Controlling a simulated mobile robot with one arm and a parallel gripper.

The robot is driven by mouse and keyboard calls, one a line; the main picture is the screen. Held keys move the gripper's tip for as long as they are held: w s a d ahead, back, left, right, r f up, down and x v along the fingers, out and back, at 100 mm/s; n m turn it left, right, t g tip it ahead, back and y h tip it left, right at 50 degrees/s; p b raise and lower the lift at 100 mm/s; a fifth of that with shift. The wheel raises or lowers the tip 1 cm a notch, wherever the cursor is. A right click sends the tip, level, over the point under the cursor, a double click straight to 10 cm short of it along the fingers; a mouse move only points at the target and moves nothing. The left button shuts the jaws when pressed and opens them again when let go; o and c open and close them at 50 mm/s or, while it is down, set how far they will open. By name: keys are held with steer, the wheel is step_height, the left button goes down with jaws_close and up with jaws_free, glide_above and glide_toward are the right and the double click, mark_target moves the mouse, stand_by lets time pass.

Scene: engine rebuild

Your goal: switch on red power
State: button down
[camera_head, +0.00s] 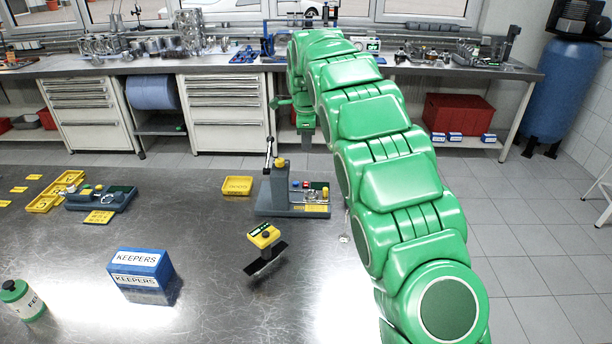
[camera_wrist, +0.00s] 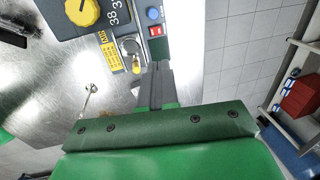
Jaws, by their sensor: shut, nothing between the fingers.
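The red power switch (camera_wrist: 154,31) is a small red rocker on a dark panel in the wrist view, just below a round blue button (camera_wrist: 153,14). The panel belongs to a grey bench device (camera_head: 272,197), which stands on the metal table in the head view. My gripper (camera_wrist: 159,68) is shut and empty. In the wrist view its fingertips appear just below the red switch; whether they touch the panel I cannot tell. In the head view my green arm reaches over the table, and my gripper (camera_head: 306,143) points down behind the device.
Beside the switch are a yellow knob (camera_wrist: 83,11), a metal ring (camera_wrist: 129,44) and a yellow label (camera_wrist: 110,54). A yellow tray (camera_head: 237,186), a yellow-topped tool (camera_head: 263,236) and a blue KEEPERS box (camera_head: 140,267) stand on the table. A workbench runs behind.

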mark_target(306, 183)
steer(key=shift+w+a+f, duration=0.15)
steer(key=shift+f, duration=0.15)
steer(key=f, duration=0.4)
steer(key=w+f, duration=0.1)
steer(key=f, duration=0.4)
steer(key=w+f, duration=0.1)
steer(key=f, duration=0.3)
steer(key=shift+w+f, duration=0.2)
steer(key=shift+f, duration=0.05)
